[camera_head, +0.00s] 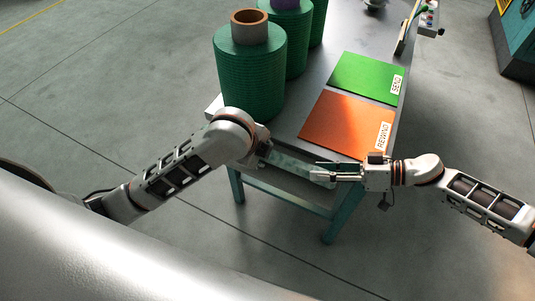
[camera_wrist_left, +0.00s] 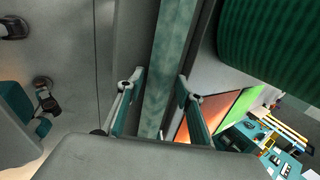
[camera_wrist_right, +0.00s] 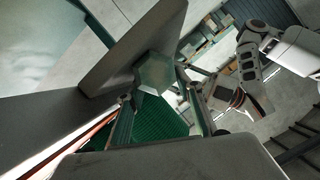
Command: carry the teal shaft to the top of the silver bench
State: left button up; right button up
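The teal shaft (camera_head: 292,162) is a long marbled bar lying across in front of the near edge of the silver bench (camera_head: 318,72). My left gripper (camera_wrist_left: 160,82) has its fingers on both sides of the shaft (camera_wrist_left: 174,45); in the head view my own wrist hides it. My right gripper (camera_head: 325,173) has its fingers around the shaft's right end. In the right wrist view the hexagonal end face (camera_wrist_right: 155,73) shows between the fingertips (camera_wrist_right: 152,88). Both grippers look shut on the shaft. Its exact height against the bench top is hard to tell.
Green ribbed spools (camera_head: 250,80) stand along the bench's left side. A green SEND panel (camera_head: 365,77) and an orange REWIND panel (camera_head: 340,123) lie on the top. A control box (camera_head: 428,18) is at the far right. The bench's teal legs (camera_head: 340,215) stand below the shaft.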

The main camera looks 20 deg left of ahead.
pick_arm(q)
grip_shut()
pick_arm(e)
grip_shut()
